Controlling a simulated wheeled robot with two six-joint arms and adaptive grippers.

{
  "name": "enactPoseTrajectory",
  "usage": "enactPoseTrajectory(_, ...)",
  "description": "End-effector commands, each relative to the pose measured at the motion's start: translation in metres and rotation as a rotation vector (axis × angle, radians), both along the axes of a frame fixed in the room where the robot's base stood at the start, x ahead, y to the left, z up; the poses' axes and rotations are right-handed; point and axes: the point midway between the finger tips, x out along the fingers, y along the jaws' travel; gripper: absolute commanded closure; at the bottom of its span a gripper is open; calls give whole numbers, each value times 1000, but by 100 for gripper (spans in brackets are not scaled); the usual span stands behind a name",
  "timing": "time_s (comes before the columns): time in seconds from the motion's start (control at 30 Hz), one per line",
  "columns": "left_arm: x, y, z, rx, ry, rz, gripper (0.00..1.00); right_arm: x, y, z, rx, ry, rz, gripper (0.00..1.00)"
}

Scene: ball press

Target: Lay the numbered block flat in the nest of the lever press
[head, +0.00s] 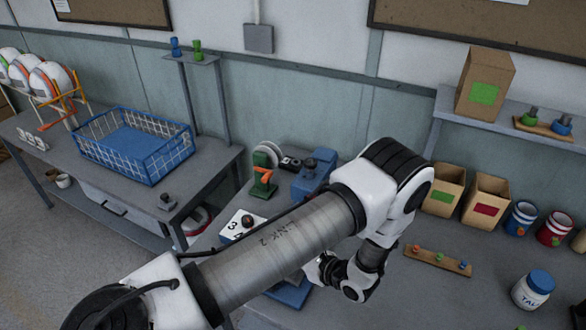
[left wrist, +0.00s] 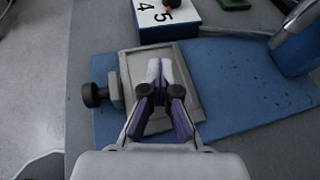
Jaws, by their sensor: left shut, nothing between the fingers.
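In the left wrist view the nest (left wrist: 185,85) is a grey square tray with a raised rim on the blue base (left wrist: 235,95) of the lever press. My left gripper (left wrist: 159,72) is shut and empty over the nest, hiding part of its floor. I see no block in the visible part. In the head view my left gripper (head: 338,272) is partly behind my arm, which hides most of the press. Small numbered blocks (head: 32,138) stand at the left table's edge; I cannot tell whether the task's block is among them. My right gripper is not in view.
A white-topped blue box with numbers (left wrist: 165,20) stands just beyond the nest; it also shows in the head view (head: 238,224). A blue post (left wrist: 298,45) rises at the right. A dark knob (left wrist: 94,95) sticks out left of the nest. A blue basket (head: 135,140) is on the left table.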

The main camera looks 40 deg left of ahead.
Motion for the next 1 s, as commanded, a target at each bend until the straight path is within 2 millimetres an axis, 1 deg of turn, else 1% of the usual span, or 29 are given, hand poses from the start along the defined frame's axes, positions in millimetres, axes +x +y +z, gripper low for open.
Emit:
enactPoseTrajectory(0.03, 0, 0, 0, 0, 0, 0, 92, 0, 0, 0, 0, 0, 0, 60)
enactPoseTrajectory(0.07, 0, 0, 0, 0, 0, 0, 81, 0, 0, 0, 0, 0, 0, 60)
enactPoseTrajectory(0.1, 0, 0, 0, 0, 0, 0, 73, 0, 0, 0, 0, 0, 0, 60)
enactPoseTrajectory(0.37, 0, 0, 0, 0, -1, 0, 73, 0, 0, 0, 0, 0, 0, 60)
enactPoseTrajectory(0.47, 1, -5, 2, 0, -1, -3, 73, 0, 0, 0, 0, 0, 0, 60)
enactPoseTrajectory(0.57, 2, -20, 9, 0, -3, -4, 73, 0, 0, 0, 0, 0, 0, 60)
enactPoseTrajectory(0.7, 4, -47, 20, 2, -4, -6, 73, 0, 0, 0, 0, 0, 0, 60)
enactPoseTrajectory(0.8, 4, -62, 26, 1, -1, -4, 73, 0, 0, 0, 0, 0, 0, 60)
enactPoseTrajectory(0.9, 4, -69, 29, 0, -1, -1, 73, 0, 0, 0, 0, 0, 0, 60)
enactPoseTrajectory(1.0, 4, -70, 29, -1, 0, 0, 73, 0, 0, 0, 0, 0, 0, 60)
